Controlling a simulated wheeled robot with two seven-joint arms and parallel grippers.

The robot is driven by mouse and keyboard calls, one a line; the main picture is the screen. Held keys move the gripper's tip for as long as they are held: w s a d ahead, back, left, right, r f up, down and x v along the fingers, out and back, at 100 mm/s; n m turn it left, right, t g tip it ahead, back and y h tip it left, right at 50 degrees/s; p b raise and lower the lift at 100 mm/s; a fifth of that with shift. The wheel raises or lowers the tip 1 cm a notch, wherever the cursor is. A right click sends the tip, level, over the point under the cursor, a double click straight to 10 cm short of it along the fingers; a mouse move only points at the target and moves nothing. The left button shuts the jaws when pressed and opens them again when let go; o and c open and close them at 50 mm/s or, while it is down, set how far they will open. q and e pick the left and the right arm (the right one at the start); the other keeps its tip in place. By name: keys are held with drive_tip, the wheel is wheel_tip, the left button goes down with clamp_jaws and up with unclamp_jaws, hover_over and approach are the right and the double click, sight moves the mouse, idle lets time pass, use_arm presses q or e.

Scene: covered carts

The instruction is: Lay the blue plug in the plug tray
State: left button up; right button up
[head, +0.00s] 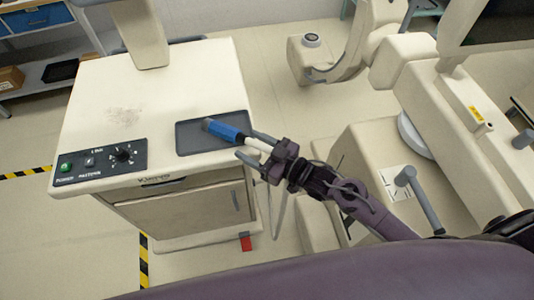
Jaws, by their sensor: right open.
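The blue plug (224,131) lies at a slant over the dark grey plug tray (191,140) on the cart top. Its grey tip points left, and its white rear end reaches right toward my right gripper. I cannot tell whether the plug rests fully on the tray floor. My right gripper (247,145) is open at the tray's right side, with its fingers on either side of the plug's white rear part. A pale cable hangs below the gripper. My left gripper is not in view.
The cream cart (120,85) has a black control panel (98,160) with a green button and a knob at its front left. A large cream machine (400,150) stands at the right. A shelf (35,70) stands at the back left.

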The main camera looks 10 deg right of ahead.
drive_tip(key=shift+b+v, duration=0.35)
drive_tip(key=shift+v, duration=1.9)
drive_tip(key=shift+r, duration=0.1)
drive_tip(key=s+d+f+m+g+h, duration=0.1)
drive_tip(key=s+d+f+m+h, duration=0.2)
drive_tip(key=f, duration=0.7)
drive_tip(key=s+d+f+g+h, duration=0.1)
drive_tip(key=d+f+h, duration=0.3)
drive_tip(key=f, duration=0.7)
drive_tip(key=s+d+f+m+g+h, duration=0.1)
drive_tip(key=s+d+f+m+h, duration=0.1)
drive_tip(key=d+f, duration=0.6)
drive_tip(key=s+f+g+h, duration=0.1)
drive_tip(key=s+f+g, duration=0.3)
drive_tip(key=s+f, duration=0.5)
drive_tip(key=s+a+f+m+g+h, duration=0.1)
drive_tip(key=s+f+g, duration=0.3)
drive_tip(key=s+f, duration=0.6)
drive_tip(key=s+h, duration=0.1)
drive_tip(key=s, duration=0.7)
drive_tip(key=shift+s+a+m+g+h, duration=0.2)
drive_tip(key=shift+s+m+g+h, duration=0.1)
drive_tip(key=shift+f, duration=0.25)
